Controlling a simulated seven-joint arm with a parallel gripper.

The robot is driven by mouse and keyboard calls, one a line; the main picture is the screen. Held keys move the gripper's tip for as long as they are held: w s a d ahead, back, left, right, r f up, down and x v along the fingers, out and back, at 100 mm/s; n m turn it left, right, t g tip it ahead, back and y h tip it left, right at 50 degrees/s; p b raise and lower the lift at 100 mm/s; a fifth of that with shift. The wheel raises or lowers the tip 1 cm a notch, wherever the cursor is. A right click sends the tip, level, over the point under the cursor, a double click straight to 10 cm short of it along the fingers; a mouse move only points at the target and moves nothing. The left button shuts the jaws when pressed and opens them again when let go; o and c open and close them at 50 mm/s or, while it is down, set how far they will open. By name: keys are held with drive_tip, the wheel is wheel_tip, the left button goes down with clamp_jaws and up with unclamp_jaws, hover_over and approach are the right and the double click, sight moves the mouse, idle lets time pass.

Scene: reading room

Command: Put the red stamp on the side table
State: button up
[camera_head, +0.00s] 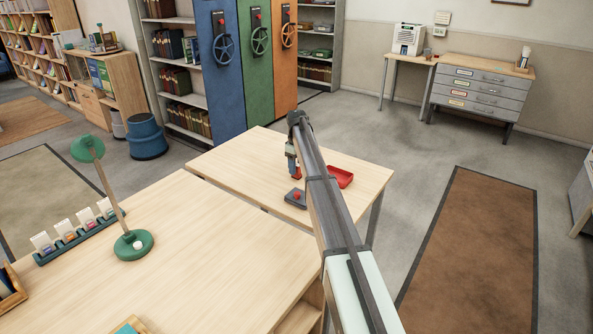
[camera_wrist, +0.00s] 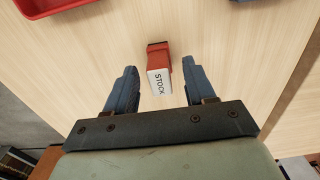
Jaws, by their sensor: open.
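The red stamp (camera_wrist: 159,62) has a white face marked STOCK and is on the pale wooden desk. In the wrist view it lies between the two blue fingers of my gripper (camera_wrist: 159,68), with a gap on each side. My gripper (camera_head: 293,166) is open over the desk and holds nothing. In the head view, only a small red part of the stamp (camera_head: 296,172) shows by the fingers. A small wooden side table (camera_head: 398,59) stands far off by the back wall.
A red tray (camera_head: 340,177) lies right of my gripper, and a grey pad with a red top (camera_head: 296,198) lies in front. The side table carries a white machine (camera_head: 408,39) with some free top beside it. A grey drawer cabinet (camera_head: 480,90) adjoins it. Open floor lies between.

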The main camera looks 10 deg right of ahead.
sight(297, 164)
wheel_tip(297, 164, up, 10)
drive_tip(key=shift+f, duration=0.1)
drive_tip(key=shift+d, duration=0.1)
idle(0.4)
